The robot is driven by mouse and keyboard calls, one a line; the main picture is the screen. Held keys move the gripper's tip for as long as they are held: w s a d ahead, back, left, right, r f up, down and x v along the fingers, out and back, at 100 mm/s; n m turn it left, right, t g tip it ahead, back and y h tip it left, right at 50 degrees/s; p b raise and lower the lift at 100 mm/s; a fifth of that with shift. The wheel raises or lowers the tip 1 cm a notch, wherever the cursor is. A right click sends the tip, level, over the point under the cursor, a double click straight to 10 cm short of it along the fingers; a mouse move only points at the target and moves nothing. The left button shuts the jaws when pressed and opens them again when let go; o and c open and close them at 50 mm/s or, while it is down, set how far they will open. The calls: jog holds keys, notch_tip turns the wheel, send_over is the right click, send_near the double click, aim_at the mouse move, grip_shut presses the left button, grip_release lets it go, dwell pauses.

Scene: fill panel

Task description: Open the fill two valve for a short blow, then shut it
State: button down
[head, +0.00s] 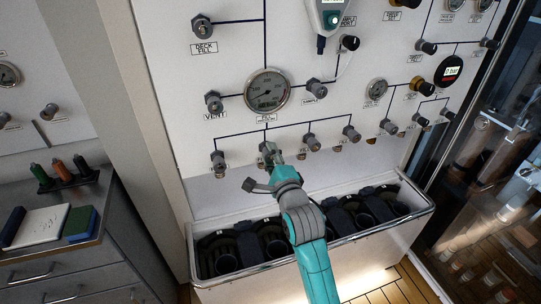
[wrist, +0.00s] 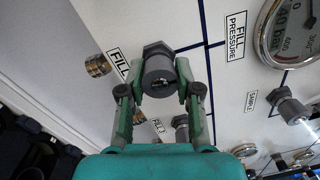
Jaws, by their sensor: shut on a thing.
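A row of grey fill valves runs along the lower part of the white panel (head: 233,30). The second knob from the left (head: 266,147) is the one my gripper (head: 273,160) is at. In the wrist view this grey valve knob (wrist: 158,68) sits between the two fingers of my gripper (wrist: 160,82), which is shut on it from both sides. A label beside it reads FILL (wrist: 119,64); its number is not legible. I cannot tell how far the valve is turned.
The leftmost fill valve (head: 218,160) and the third one (head: 311,142) flank the held knob closely. The fill pressure gauge (head: 267,90) is above. Below stands a white trough (head: 412,212) with dark cylinder holders. A glass door (head: 480,170) is at right.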

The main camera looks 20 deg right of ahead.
jog(key=c, duration=0.8)
grip_release()
jog(key=s, duration=1.2)
jog(key=shift+f, duration=0.35)
jog(key=s+f+n+g, duration=0.1)
jog(key=s+f+n, duration=0.4)
jog(key=s+f, duration=0.3)
jog(key=s+f+n+g, duration=0.1)
jog(key=s+f+n, duration=0.45)
jog(key=s, duration=0.55)
jog(key=s+n, duration=0.3)
jog(key=s, duration=0.4)
jog(key=s+f+n+g, duration=0.1)
jog(key=s+n, duration=0.3)
jog(key=s, duration=0.4)
jog(key=s+f+n, duration=0.1)
jog(key=s+n, duration=0.2)
jog(key=s, duration=0.4)
jog(key=shift+s+a+n+g, duration=0.15)
jog(key=shift+s+n+g, duration=0.1)
jog(key=shift+n+g, duration=0.15)
